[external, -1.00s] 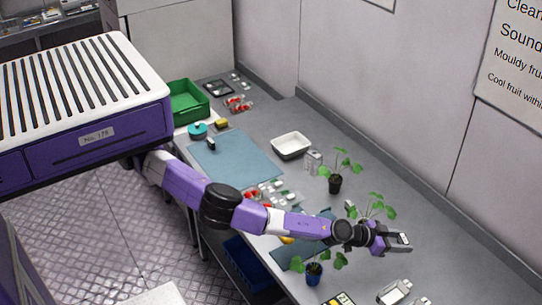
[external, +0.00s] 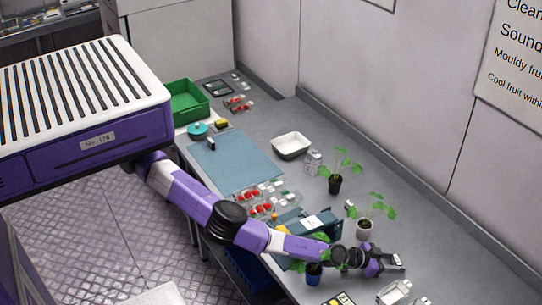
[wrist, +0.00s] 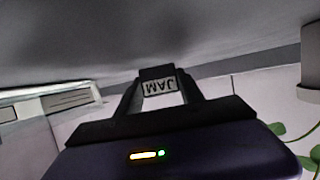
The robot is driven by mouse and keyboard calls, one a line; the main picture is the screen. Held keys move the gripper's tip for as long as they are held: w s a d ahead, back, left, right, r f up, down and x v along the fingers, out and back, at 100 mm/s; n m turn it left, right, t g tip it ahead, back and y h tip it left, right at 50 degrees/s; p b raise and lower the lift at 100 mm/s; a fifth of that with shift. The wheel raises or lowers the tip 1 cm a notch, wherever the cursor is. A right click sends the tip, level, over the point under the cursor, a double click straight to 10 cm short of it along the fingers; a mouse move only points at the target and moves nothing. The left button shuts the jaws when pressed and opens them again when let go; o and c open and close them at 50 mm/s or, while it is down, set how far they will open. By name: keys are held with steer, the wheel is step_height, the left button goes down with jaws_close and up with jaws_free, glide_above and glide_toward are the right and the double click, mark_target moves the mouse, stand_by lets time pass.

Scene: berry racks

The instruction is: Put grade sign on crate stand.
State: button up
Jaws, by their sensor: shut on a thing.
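The grade sign (wrist: 158,86) is a small pale card reading "JAM". It appears upside down in the wrist view, between the fingertips of my gripper (wrist: 158,92). My gripper (external: 396,262) is shut on it, low over the right part of the bench, beyond the blue-potted plant. The sign is too small to make out in the external view. I cannot tell for sure which thing is the crate stand. A dark blue-teal object with a white label (external: 308,223) lies mid-bench, partly behind my arm.
Potted plants (external: 335,184), (external: 364,230) and a blue-potted one (external: 313,274) stand around my arm. White devices (external: 395,292) lie close to my gripper. A white tray (external: 291,146), green crate (external: 186,112) and berry punnets (external: 252,208) stand farther back. The blue mat (external: 236,160) is mostly clear.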

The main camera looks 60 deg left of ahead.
mark_target(394, 263)
steer(key=shift+s+a+f+b, duration=0.1)
steer(key=shift+f+b, duration=0.1)
steer(key=shift+f, duration=0.2)
steer(key=shift+s+a+f+b, duration=0.1)
steer(key=shift+f+b, duration=0.1)
steer(key=shift+f, duration=0.2)
steer(key=o, duration=1.3)
steer(key=shift+f, duration=0.1)
steer(key=shift+w+d+r+p, duration=0.1)
steer(key=shift+r+p, duration=0.25)
steer(key=shift+r, duration=0.15)
steer(key=shift+s, duration=0.25)
steer(key=v, duration=0.2)
steer(key=p+v, duration=0.1)
steer(key=v, duration=0.1)
steer(key=shift+s+r, duration=0.1)
steer(key=shift+r, duration=0.35)
step_height(394, 263, up, 7)
steer(key=shift+f+p, duration=0.1)
steer(key=shift+p, duration=0.25)
steer(key=shift+o, duration=0.6)
steer(key=shift+r, duration=0.25)
